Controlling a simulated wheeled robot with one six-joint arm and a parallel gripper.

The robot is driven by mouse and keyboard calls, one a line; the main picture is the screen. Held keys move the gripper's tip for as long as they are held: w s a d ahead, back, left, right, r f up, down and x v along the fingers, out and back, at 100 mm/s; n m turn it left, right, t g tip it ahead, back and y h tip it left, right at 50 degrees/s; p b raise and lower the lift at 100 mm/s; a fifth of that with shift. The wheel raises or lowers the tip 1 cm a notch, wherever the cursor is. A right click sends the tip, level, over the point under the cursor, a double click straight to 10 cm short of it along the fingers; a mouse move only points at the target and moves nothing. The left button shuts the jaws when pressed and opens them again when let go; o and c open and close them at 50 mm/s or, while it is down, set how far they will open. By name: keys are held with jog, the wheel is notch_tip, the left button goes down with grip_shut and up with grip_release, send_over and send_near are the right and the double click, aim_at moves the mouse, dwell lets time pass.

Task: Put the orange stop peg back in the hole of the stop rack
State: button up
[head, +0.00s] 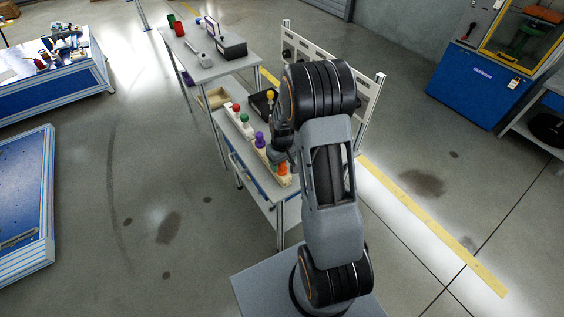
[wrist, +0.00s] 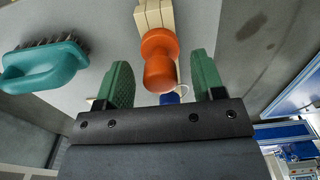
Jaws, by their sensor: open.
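The orange stop peg (wrist: 160,60) is between the two green-padded fingers of my open gripper (wrist: 161,66) in the wrist view, with gaps visible on both sides. A cream block (wrist: 152,14), which looks like part of the stop rack, is right behind the peg; I cannot tell whether the peg sits in it. In the head view, the orange peg (head: 283,169) shows at the near end of the pale rack (head: 285,181), just below my gripper (head: 276,158). A purple peg (head: 259,139) stands farther along. The rack's hole is not visible.
A teal brush (wrist: 45,65) lies left of the fingers in the wrist view. Red (head: 236,107) and green (head: 243,118) knobs and a black tray (head: 263,103) are farther back on the bench. A white framed panel (head: 370,95) stands behind my arm.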

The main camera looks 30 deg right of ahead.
notch_tip(320, 180, up, 14)
dwell(0.6)
jog(key=shift+f+m, duration=0.1)
jog(key=shift+m, duration=0.2)
jog(key=s+a+r+t, duration=0.1)
jog(key=s+a+r, duration=0.3)
jog(key=s, duration=0.4)
jog(key=s+a+r+t, duration=0.2)
jog(key=s+a+r, duration=0.2)
jog(key=s, duration=0.4)
jog(key=shift+a+m+t, duration=0.3)
jog(key=shift+a, duration=0.55)
jog(key=shift+o, duration=0.5)
jog(key=shift+w, duration=0.1)
dwell(0.8)
